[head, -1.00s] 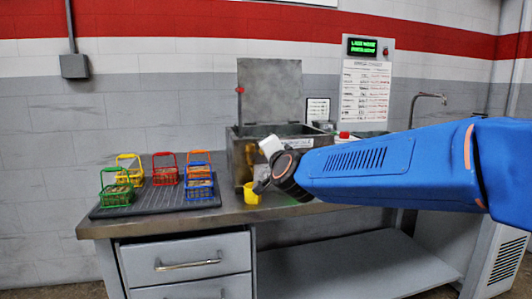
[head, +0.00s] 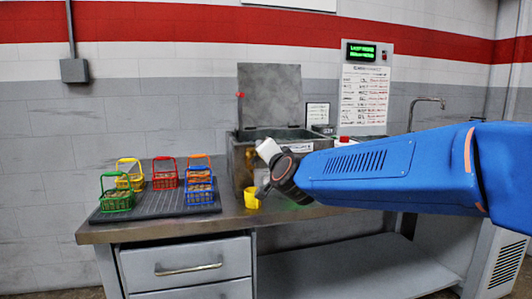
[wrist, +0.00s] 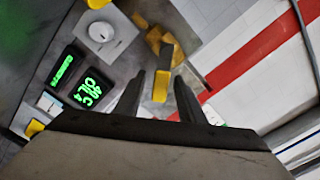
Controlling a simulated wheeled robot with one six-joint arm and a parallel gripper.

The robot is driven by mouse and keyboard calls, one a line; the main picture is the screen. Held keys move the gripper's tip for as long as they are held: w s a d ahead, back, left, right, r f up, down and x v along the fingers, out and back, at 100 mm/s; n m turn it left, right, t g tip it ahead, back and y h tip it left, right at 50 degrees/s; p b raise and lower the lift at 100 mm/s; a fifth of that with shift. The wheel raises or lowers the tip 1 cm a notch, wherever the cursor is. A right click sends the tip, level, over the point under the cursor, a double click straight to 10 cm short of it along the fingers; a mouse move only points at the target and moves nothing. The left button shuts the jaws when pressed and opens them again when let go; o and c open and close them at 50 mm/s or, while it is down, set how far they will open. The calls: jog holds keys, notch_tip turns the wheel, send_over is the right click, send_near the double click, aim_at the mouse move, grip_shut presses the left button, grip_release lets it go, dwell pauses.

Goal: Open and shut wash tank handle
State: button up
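The wash tank (head: 241,160) is a grey metal box on the bench, its lid (head: 270,97) standing up and open at the back. A yellow part (head: 251,197) shows low at the front of the tank, beside my gripper (head: 263,188). In the wrist view, a yellow handle tip (wrist: 161,86) lies between the two dark fingers of my gripper (wrist: 160,92). The fingers are apart, with gaps visible on both sides of the tip. Whether the handle passes deeper between them is hidden. My wrist covers part of the tank front.
Several coloured wire baskets stand on a black ribbed mat (head: 150,212) at the left of the bench (head: 225,222). A green-lit display (wrist: 88,92) and a round dial (wrist: 101,33) are close in the wrist view. A drawer unit (head: 188,268) is below.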

jog(key=v, duration=1.7)
jog(key=shift+s, duration=0.25)
jog(key=shift+r, duration=0.1)
